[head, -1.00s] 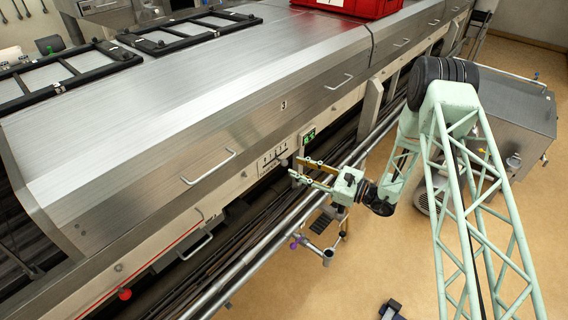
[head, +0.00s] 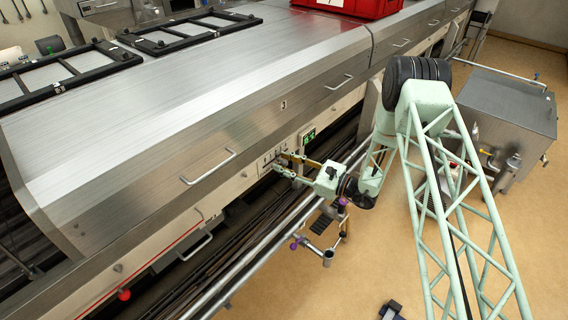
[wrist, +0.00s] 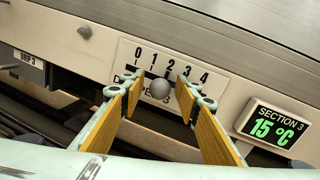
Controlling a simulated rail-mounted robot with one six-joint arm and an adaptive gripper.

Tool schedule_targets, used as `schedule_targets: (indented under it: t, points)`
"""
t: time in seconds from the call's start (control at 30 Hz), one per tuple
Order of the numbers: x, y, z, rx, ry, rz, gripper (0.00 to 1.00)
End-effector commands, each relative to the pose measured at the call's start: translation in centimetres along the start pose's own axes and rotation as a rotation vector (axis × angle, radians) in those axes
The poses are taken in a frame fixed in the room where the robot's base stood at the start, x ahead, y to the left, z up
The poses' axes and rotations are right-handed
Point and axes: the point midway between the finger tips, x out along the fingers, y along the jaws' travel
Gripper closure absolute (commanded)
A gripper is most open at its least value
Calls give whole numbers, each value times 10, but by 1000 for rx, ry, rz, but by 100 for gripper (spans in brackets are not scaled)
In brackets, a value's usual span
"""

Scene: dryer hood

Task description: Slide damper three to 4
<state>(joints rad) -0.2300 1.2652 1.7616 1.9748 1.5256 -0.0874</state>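The damper three plate (wrist: 128,68) is white and marked 0 to 4, with a grey ball knob (wrist: 159,89) in front of its slot. The knob looks to be below the 1 and 2 marks; its exact setting cannot be told. My gripper (wrist: 160,88) is open, its two ochre-padded fingers on either side of the knob, with gaps visible on both sides. The right finger partly covers the plate below 3 and 4. In the head view my gripper (head: 280,162) is at the plate (head: 266,160) on the hood's front; the knob is hard to make out there.
A green display (wrist: 273,128) reading "SECTION 3 15 °C" is just right of the plate. A small round knob (wrist: 84,32) is left of it. A steel handle (head: 208,167) sticks out from the hood, and a rail (head: 262,262) runs along its front.

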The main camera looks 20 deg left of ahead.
Motion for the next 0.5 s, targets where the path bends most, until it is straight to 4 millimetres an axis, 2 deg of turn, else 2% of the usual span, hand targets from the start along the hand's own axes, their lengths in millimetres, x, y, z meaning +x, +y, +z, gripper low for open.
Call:
schedule_targets:
  t: [0.07,0.37,0.5]
  points:
    - [0,0,0,0,0,0,71]
    - [0,0,0,0,0,0,98]
    - [0,-1,0,0,0,0,100]
